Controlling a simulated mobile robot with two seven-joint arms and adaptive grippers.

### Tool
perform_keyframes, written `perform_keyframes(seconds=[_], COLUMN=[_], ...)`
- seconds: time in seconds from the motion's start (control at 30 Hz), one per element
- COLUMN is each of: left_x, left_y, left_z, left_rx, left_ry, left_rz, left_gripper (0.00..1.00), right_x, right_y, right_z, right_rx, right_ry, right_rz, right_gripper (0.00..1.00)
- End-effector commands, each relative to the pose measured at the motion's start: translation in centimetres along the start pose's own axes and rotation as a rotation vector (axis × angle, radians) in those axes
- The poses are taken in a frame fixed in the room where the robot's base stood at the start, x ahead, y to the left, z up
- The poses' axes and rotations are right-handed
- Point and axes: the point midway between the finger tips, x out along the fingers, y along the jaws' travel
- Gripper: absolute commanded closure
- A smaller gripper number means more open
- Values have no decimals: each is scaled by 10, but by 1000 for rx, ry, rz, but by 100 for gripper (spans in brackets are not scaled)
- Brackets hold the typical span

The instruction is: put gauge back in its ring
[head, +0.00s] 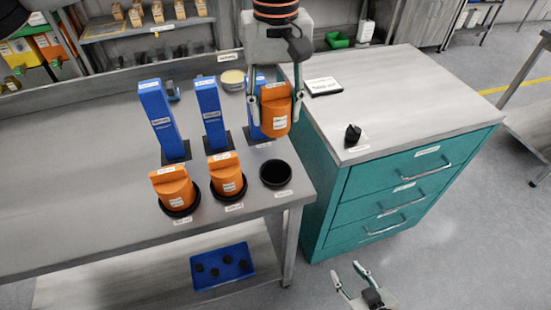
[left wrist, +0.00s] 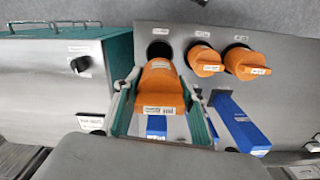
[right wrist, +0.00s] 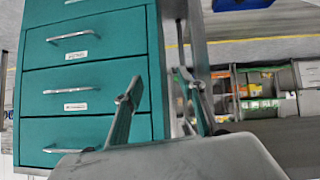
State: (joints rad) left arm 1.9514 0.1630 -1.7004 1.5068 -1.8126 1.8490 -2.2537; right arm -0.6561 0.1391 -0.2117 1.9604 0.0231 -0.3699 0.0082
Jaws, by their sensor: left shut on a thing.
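An orange gauge (head: 275,115) with white labels is held upright between the fingers of my left gripper (head: 277,100), above the bench and behind the empty ring. The left wrist view shows the same gauge (left wrist: 158,88) between both fingers. The empty black ring (head: 276,174) is at the bench's right front; it also shows in the left wrist view (left wrist: 160,50). Two more orange gauges (head: 173,187) (head: 227,175) sit in the other rings. My right gripper (head: 347,270) is open and empty, low in front of the cabinet.
Blue posts (head: 163,120) (head: 211,115) stand behind the rings; a third is partly hidden behind the held gauge. A teal drawer cabinet (head: 400,190) stands right of the bench, with a black knob (head: 352,136) on top. A blue tray (head: 222,267) lies on the lower shelf.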

Motion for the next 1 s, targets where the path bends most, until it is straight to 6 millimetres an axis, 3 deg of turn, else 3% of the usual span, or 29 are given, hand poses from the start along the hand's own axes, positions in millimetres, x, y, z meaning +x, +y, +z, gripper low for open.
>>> perform_keyframes(seconds=[0.2, 0.4, 0.67, 0.9, 1.0], left_x=[56, 92, 109, 142, 146], left_y=[0, 0, 0, 0, 0], left_z=[1, 0, 0, 0, -1], left_rx=[0, 0, 0, -1, -1], left_ry=[-4, -2, 0, -2, 2], left_rz=[-1, 0, 0, 0, 1], left_gripper=[88, 88, 88, 88, 88], right_x=[3, 5, 5, 6, 6], right_y=[1, 4, 5, 5, 5], right_z=[1, -9, -8, -6, -5], right_rx=[-5, -8, -9, -10, -10], right_ry=[1, 20, 19, 16, 16], right_rz=[2, 7, 8, 8, 8], right_gripper=[60, 60, 60, 60, 60])
